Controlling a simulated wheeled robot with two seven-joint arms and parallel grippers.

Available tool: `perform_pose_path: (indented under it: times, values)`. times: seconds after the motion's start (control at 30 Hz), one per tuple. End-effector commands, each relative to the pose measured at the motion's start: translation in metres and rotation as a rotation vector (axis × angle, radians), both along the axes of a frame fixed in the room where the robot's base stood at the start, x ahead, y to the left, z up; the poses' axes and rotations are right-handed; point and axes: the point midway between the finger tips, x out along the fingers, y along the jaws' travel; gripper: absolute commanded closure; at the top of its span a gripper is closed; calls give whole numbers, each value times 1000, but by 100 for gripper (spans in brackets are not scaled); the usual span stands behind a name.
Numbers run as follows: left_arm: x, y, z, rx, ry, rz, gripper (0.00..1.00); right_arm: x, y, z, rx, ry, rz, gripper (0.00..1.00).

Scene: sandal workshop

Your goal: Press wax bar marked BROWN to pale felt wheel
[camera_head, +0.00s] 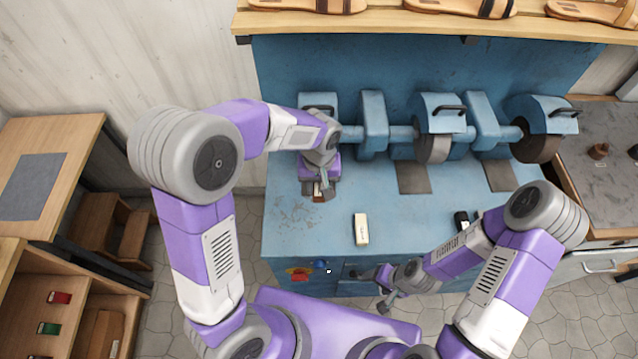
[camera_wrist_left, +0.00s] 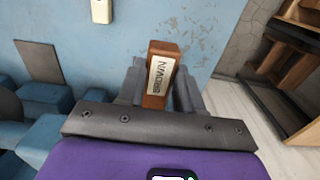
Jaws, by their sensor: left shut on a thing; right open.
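My left gripper (camera_head: 318,192) is shut on a brown wax bar, whose pale label reads BROWN in the left wrist view (camera_wrist_left: 159,76). The bar is held over the left part of the blue bench top, in front of the left hood (camera_head: 320,100). A pale grey wheel (camera_head: 434,149) sits under the middle hood, to the right of and apart from the gripper. Any wheel under the left hood is hidden by my left arm. My right gripper (camera_head: 374,291) is open and empty, low at the bench's front edge.
A dark brown wheel (camera_head: 536,148) is at the right of the machine. A cream bar (camera_head: 361,229) and a black bar (camera_head: 461,220) lie on the blue bench (camera_head: 310,235). A sandal shelf (camera_head: 400,22) hangs above. The bench between left gripper and dark pad (camera_head: 413,178) is clear.

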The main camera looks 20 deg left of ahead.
Motion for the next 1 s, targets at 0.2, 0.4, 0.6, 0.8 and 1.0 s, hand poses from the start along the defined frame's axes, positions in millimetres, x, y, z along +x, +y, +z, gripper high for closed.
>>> perform_pose_path:
  times: [0.2,0.4,0.6,0.8,1.0]
  values:
    - [2,0,1,0,-1,0,95,0,0,1,0,0,0,32]
    - [4,1,2,0,0,0,95,0,0,2,0,0,0,32]
    - [7,2,3,0,0,0,95,0,0,3,0,0,0,32]
    - [9,2,3,0,-1,0,95,0,0,4,0,0,0,32]
    - [10,3,3,0,-2,1,95,0,0,4,0,0,0,32]
